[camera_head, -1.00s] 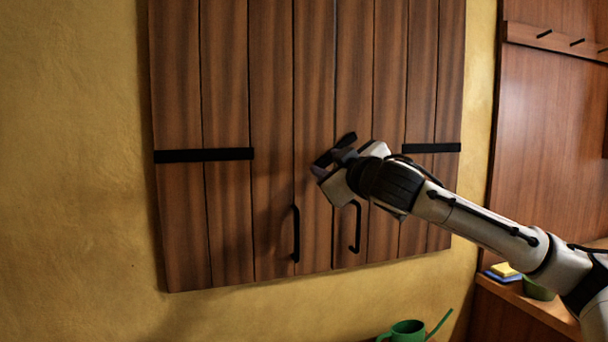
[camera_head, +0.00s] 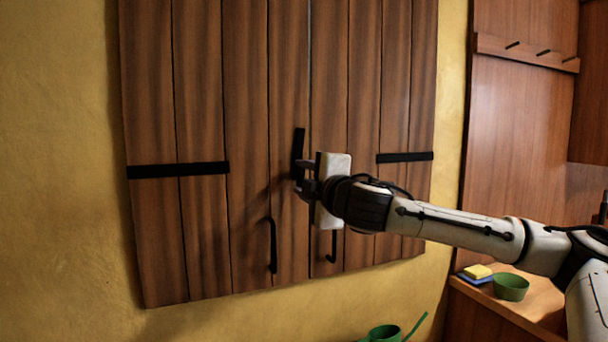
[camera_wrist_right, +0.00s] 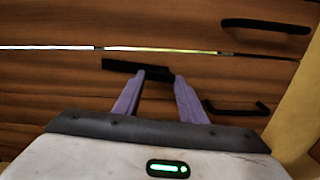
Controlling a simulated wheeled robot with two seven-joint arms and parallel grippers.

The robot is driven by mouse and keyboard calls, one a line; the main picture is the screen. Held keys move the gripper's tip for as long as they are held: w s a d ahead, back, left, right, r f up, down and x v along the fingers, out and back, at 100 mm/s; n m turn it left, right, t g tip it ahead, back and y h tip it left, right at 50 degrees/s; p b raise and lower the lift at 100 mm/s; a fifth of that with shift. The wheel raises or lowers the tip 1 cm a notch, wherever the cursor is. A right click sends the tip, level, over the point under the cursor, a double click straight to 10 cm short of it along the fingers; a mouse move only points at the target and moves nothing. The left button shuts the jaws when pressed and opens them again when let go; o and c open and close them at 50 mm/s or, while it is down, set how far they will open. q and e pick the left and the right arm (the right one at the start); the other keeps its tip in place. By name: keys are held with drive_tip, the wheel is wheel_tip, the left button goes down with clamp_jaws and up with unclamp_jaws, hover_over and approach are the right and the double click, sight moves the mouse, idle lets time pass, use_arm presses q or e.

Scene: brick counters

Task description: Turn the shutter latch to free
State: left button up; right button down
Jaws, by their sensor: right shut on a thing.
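The shutter latch (camera_head: 298,146) is a black bar standing nearly upright on the wooden shutters, just left of the gap between the two leaves. My right gripper (camera_head: 304,186) is at its lower end and shut on it. In the right wrist view the latch (camera_wrist_right: 120,65) runs nearly parallel to the bright gap and lies on one side of it, apparently not crossing it. The purple fingers of my right gripper (camera_wrist_right: 158,76) are around its end, which they partly hide. My left gripper is not in view.
Two black handles, left (camera_head: 273,246) and right (camera_head: 333,247), stick out below the latch. Black hinge straps (camera_head: 178,170) cross the leaves. A green watering can (camera_head: 384,333) stands below. A green bowl (camera_head: 510,287) and a yellow sponge (camera_head: 478,271) sit on the right counter.

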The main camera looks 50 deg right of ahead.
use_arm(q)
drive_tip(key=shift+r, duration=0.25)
use_arm(e)
drive_tip(key=shift+n, duration=0.5)
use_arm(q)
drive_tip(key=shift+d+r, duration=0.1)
use_arm(e)
drive_tip(key=c, duration=1.1)
unclamp_jaws()
drive_tip(key=shift+d, duration=0.1)
drive_tip(key=shift+s+a+f+b, duration=0.1)
drive_tip(key=shift+s+a+b, duration=0.2)
drive_tip(key=shift+s+b, duration=0.15)
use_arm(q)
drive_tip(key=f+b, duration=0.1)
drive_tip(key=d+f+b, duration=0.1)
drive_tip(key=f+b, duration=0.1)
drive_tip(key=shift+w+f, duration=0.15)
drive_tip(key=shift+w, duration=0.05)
use_arm(e)
drive_tip(key=v, duration=0.9)
drive_tip(key=shift+s, duration=0.15)
